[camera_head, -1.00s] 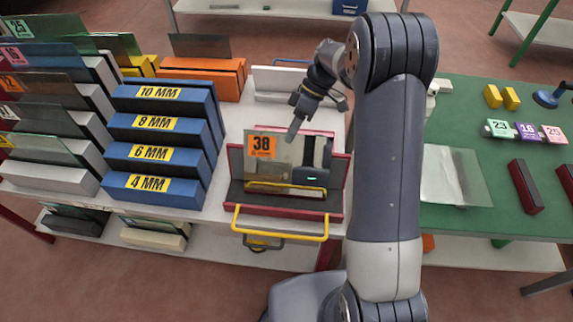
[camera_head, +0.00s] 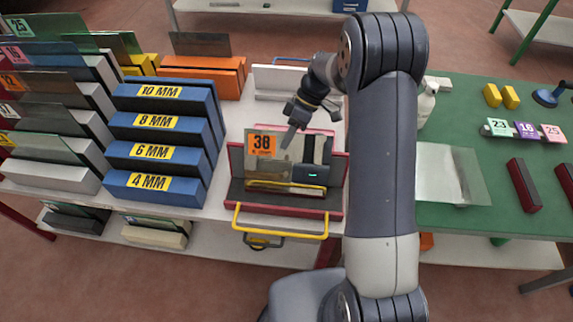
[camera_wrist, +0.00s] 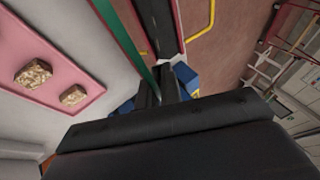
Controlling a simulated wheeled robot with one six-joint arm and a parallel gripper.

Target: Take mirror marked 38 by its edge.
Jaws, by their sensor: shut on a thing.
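The mirror marked 38 (camera_head: 272,170) is a thin pane with an orange label, standing upright in a dark, red-edged holder (camera_head: 237,195) in the head view. My gripper (camera_head: 287,142) reaches down from behind to its top edge and is shut on it. In the wrist view, a thin green edge (camera_wrist: 133,40) runs down to my dark fingers (camera_wrist: 158,88) and passes between them. The fingertips are small and partly hidden there by the gripper body.
Blue slotted blocks marked by thickness (camera_head: 160,125) stand close at left. A green table (camera_head: 455,225) at right bears a clear sheet (camera_head: 450,175) and a white bottle (camera_head: 427,103).

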